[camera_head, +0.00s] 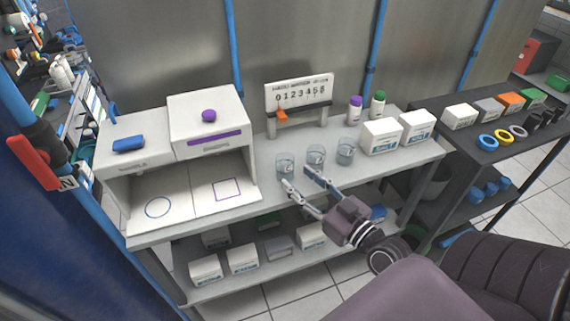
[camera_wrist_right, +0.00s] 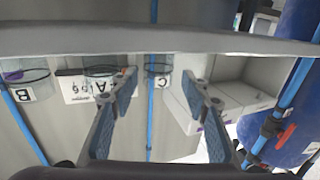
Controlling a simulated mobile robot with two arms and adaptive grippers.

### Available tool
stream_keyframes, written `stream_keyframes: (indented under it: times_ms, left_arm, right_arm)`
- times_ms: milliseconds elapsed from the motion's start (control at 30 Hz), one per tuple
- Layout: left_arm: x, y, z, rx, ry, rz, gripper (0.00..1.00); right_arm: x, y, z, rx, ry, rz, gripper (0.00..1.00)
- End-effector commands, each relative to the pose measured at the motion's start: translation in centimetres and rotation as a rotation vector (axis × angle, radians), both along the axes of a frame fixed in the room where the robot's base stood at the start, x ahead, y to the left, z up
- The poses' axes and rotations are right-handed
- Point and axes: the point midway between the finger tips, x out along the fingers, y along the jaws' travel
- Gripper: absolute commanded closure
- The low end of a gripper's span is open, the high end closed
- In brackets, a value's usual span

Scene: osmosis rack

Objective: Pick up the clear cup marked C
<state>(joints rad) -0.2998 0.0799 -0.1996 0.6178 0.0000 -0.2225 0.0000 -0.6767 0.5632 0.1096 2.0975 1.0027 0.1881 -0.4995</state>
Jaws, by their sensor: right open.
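Three clear cups stand in a row on the rack's upper shelf. In the right wrist view, which is upside down, the cup marked C (camera_wrist_right: 157,67) shows between my open fingers, farther off. It is the leftmost cup in the head view (camera_head: 285,163). The cup marked A (camera_head: 315,155) is in the middle and the cup marked B (camera_head: 346,151) is at the right. My right gripper (camera_head: 297,178) is open and empty in front of the cups, near the shelf's front edge. It is apart from the cup marked C. My left gripper is out of view.
A white box-like unit (camera_head: 207,130) stands left of the cups. White boxes (camera_head: 382,138) stand close to their right. A number sign (camera_head: 299,93) and two capped bottles (camera_head: 355,109) are behind. The shelf's front edge (camera_wrist_right: 200,42) crosses the wrist view.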

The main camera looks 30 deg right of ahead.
Motion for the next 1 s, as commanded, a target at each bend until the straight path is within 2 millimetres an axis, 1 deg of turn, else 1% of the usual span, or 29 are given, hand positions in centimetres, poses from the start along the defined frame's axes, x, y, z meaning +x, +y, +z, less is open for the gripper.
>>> stream_keyframes:
  times_ms: [33, 267, 500, 633, 767, 967, 1000]
  left_arm:
    - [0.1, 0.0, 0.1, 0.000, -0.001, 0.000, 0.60]
    - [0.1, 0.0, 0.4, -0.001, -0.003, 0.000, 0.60]
    - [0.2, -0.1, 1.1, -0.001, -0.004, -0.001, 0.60]
    - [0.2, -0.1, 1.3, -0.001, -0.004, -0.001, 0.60]
    - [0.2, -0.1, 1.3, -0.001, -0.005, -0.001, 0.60]
    - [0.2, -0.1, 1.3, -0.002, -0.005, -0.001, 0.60]
    - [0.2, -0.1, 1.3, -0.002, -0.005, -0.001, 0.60]
  right_arm:
    - [0.4, 0.1, 0.1, 0.001, -0.002, 0.000, 0.57]
    - [1.6, 0.1, 0.2, 0.002, -0.003, 0.000, 0.57]
    - [4.6, 0.2, 0.4, 0.003, -0.004, -0.001, 0.57]
    - [5.7, 0.3, 0.3, 0.001, -0.003, 0.000, 0.57]
    - [6.2, 0.4, 0.2, 0.001, -0.002, 0.000, 0.57]
    - [6.2, 0.4, 0.1, 0.001, -0.002, 0.001, 0.57]
    - [6.2, 0.4, 0.1, 0.001, -0.002, 0.001, 0.59]
